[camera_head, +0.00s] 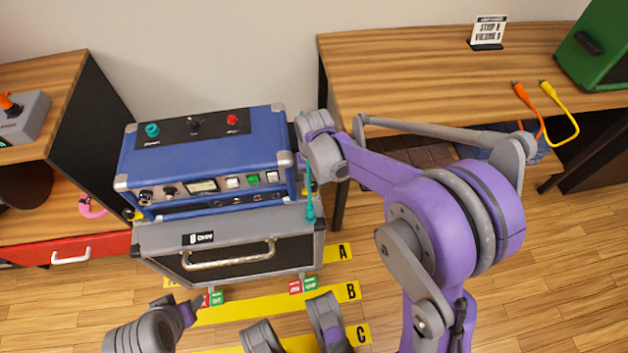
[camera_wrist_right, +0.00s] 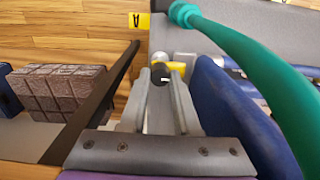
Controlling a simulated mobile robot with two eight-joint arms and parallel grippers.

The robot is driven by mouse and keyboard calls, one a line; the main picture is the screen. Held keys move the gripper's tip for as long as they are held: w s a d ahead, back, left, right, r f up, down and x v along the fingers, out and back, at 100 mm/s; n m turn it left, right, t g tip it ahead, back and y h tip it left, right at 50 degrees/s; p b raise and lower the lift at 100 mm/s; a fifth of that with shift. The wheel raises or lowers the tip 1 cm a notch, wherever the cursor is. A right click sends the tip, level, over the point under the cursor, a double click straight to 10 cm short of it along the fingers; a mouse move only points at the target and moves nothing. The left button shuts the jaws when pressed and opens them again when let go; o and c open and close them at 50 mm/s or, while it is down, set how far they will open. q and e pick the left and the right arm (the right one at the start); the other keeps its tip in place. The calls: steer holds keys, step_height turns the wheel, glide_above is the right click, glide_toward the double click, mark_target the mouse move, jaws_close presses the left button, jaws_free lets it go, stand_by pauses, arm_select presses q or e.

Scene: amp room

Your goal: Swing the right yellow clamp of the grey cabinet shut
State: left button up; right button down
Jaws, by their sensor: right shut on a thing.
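The grey cabinet (camera_head: 160,238) stands on the floor under a blue amp unit (camera_head: 215,157). My right gripper is at the cabinet's right side, its fingertips mostly hidden in the head view. In the right wrist view my right gripper (camera_wrist_right: 168,85) is shut on the right yellow clamp (camera_wrist_right: 177,67), whose yellow part shows at the fingertips. A dark round part sits between the fingers. I cannot tell the clamp's exact angle. A little yellow of the left clamp (camera_head: 138,215) shows at the cabinet's left edge.
A teal cable (camera_wrist_right: 240,50) hangs close beside my right gripper; its plug (camera_head: 310,212) is before the cabinet's right edge. A wooden table (camera_head: 420,75) stands right, a shelf with a red drawer (camera_head: 40,252) left. Yellow floor strips (camera_head: 270,305) lie in front.

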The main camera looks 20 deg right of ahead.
mark_target(314, 185)
steer(key=c, duration=0.6)
jaws_free()
steer(key=shift+c, duration=0.2)
step_height(314, 185, up, 11)
steer(key=p, duration=0.2)
steer(key=shift+p, duration=0.4)
